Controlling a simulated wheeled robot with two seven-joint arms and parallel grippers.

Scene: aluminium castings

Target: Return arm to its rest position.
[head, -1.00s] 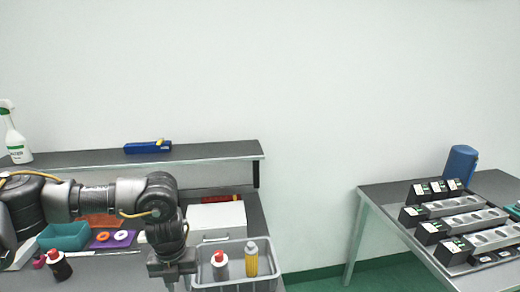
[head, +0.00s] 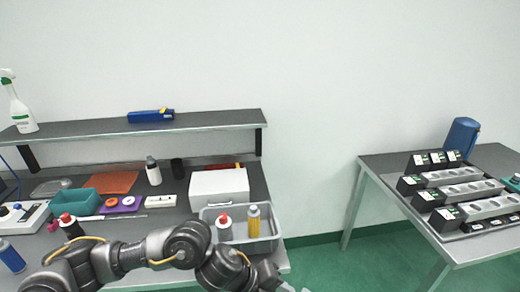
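My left arm comes in along the bottom of the head view, low over the front of the workbench (head: 130,228). Its wrist end is just in front of the grey bin. My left gripper (head: 275,284) is at the bottom edge and mostly cut off, so its fingers cannot be made out. The grey bin (head: 272,244) holds a bottle with a red cap (head: 224,230) and a yellow bottle (head: 253,222), both upright. My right gripper is not in view.
A white box (head: 219,186) stands behind the bin. A teal tray (head: 76,202), a purple holder with rings (head: 122,204) and a dark red-capped bottle (head: 70,226) are on the left. A second table (head: 372,168) with castings stands at right, across a floor gap.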

